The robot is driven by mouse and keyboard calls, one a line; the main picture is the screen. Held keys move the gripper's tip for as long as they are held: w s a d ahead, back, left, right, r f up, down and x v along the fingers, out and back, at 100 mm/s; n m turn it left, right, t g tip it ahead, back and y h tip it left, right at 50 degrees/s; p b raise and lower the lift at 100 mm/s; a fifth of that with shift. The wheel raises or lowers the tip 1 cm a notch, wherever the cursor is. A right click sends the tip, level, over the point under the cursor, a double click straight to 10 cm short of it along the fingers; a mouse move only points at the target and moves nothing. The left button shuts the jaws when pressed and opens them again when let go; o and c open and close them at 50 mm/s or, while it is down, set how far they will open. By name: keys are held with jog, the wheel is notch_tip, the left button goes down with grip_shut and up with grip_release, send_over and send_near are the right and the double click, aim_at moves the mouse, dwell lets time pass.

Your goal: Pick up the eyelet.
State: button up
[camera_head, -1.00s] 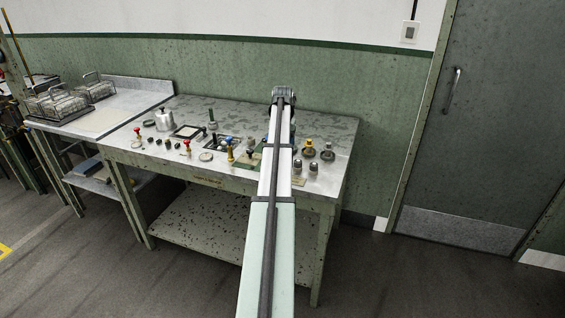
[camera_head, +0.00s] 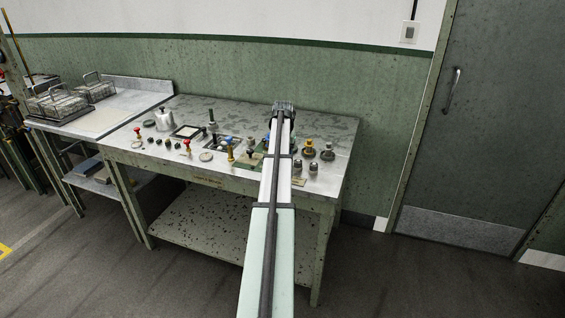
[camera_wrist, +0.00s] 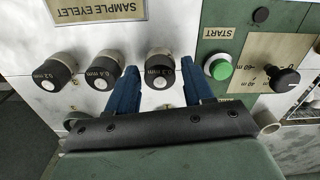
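In the wrist view, three dark-capped cylinders stand in a row by a plate reading SAMPLE EYELET (camera_wrist: 108,10). They are the left cylinder (camera_wrist: 55,72), the middle cylinder (camera_wrist: 103,70) and the right cylinder (camera_wrist: 160,66), with mm sizes on their caps. Which one is the eyelet I cannot tell. My gripper (camera_wrist: 161,78) is open, its two blue fingers at either side of the right cylinder in the picture. I see no contact, and the height gap is unclear. In the head view my arm hides this spot; my gripper (camera_head: 283,108) shows above the bench.
A green START button (camera_wrist: 218,66) sits just right of the right finger, with a black knob (camera_wrist: 283,79) farther right. Wire baskets (camera_head: 58,103) stand on the left table.

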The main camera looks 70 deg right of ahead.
jog(key=c, duration=0.8)
notch_tip(320, 180, up, 9)
jog(key=shift+f, duration=0.1)
jog(key=w+d, duration=0.6)
jog(key=w, duration=0.4)
jog(key=w+d, duration=0.6)
jog(key=w, duration=0.4)
jog(key=shift+d+f, duration=0.25)
jog(key=shift+f, duration=0.05)
